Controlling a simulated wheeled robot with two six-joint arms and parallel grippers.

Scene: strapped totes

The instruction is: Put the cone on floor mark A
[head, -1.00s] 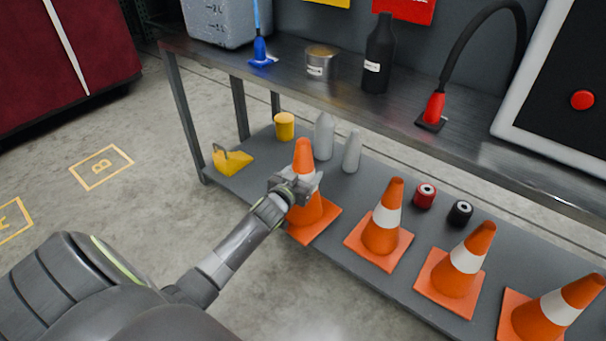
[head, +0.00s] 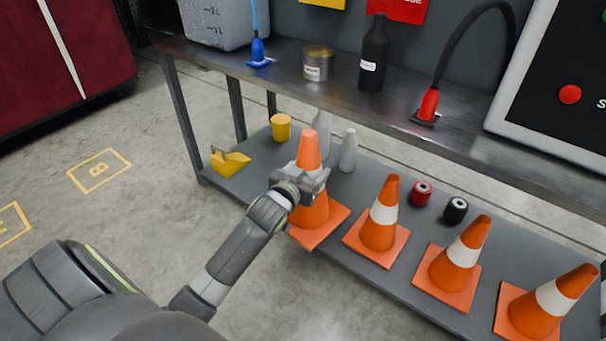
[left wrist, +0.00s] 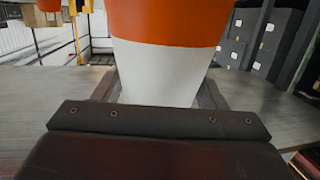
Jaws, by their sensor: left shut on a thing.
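My left gripper (head: 302,186) is shut on an orange cone (head: 311,218) at the left of the row on the lower shelf, gripping it around its white band. The cone is upright; its base looks over the shelf's front edge, and I cannot tell whether it still touches the shelf. In the left wrist view the cone (left wrist: 165,70) fills the space between the fingers. Floor mark A (head: 12,224) is a yellow outline at the left edge, its letter partly cut off. My right gripper is not in view.
Floor mark B (head: 98,170) lies beyond mark A. Several more cones, one of them here (head: 379,222), stand on the lower shelf (head: 400,288). A yellow scoop-like item (head: 230,162) is at the shelf's left end. The steel upper shelf (head: 300,84) overhangs behind. The floor at left is clear.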

